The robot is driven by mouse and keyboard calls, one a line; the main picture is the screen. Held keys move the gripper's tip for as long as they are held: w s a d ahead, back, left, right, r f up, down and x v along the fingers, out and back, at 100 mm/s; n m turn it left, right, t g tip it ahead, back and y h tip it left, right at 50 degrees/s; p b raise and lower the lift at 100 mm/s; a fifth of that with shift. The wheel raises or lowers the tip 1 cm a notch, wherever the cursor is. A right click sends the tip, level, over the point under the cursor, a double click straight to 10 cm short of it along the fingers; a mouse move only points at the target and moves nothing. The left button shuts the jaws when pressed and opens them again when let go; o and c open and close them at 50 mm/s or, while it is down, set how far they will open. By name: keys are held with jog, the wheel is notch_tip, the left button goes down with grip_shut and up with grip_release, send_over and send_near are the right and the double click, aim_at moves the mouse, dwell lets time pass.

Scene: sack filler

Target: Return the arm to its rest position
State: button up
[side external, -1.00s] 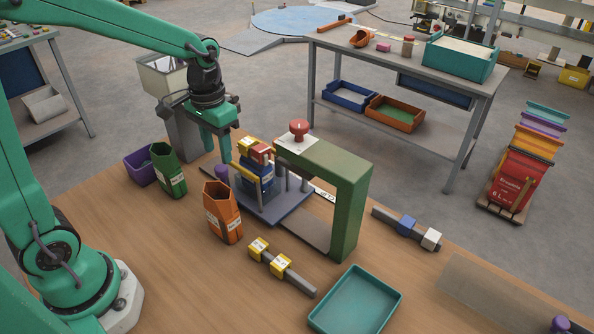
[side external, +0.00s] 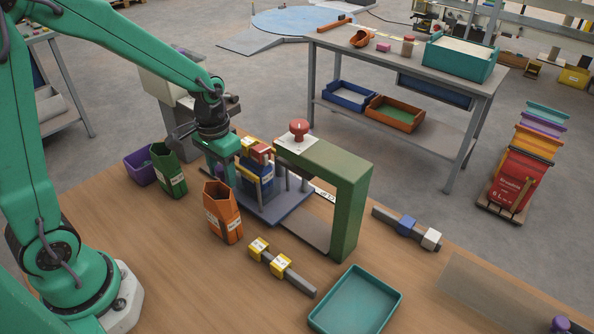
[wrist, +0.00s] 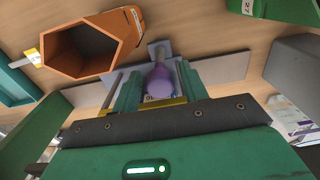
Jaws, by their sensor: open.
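My gripper (side external: 222,175) is low over the wooden bench, at the left end of the sack filler's blue-grey base plate (side external: 275,208). In the wrist view its two teal fingers (wrist: 158,85) are apart, with a purple knob (wrist: 160,80) showing between them. I cannot tell whether they touch it. In the side view the fingers hide the knob.
An orange bin (side external: 223,212) stands close in front of my gripper. Green (side external: 169,170) and purple (side external: 138,167) bins are left. The green press frame (side external: 347,205) with a red knob (side external: 299,130) rises right. A teal tray (side external: 355,301) lies at the front.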

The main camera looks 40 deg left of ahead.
dwell(0.3)
jog(key=c, duration=0.8)
jog(key=shift+d, duration=0.1)
